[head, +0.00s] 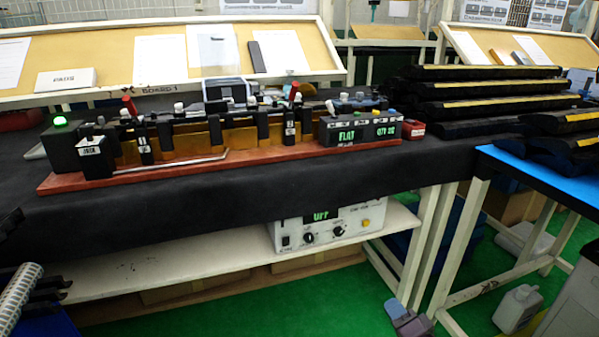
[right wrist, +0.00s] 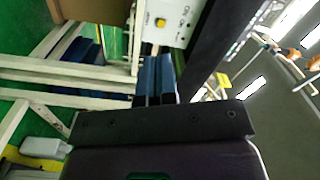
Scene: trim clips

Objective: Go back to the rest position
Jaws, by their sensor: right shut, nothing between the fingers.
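My right gripper (head: 399,308) shows low in the head view, a blue-grey shape in front of the table's legs and over the green floor. In the right wrist view its two blue fingers (right wrist: 155,80) lie together, shut, with nothing held. They point past the end of a white control box (right wrist: 168,22). I cannot make out my left gripper in the head view. A trim fixture on a red-brown base (head: 260,161) stands on the black-covered table, with a green lamp (head: 60,121) lit and a display reading FLAT.
The control box (head: 335,225) sits on the white shelf (head: 160,277) under the table. Black trim parts (head: 480,90) are stacked at the right, near a blue-topped table (head: 550,182). A grey bottle (head: 516,310) stands on the floor. The table's front strip is clear.

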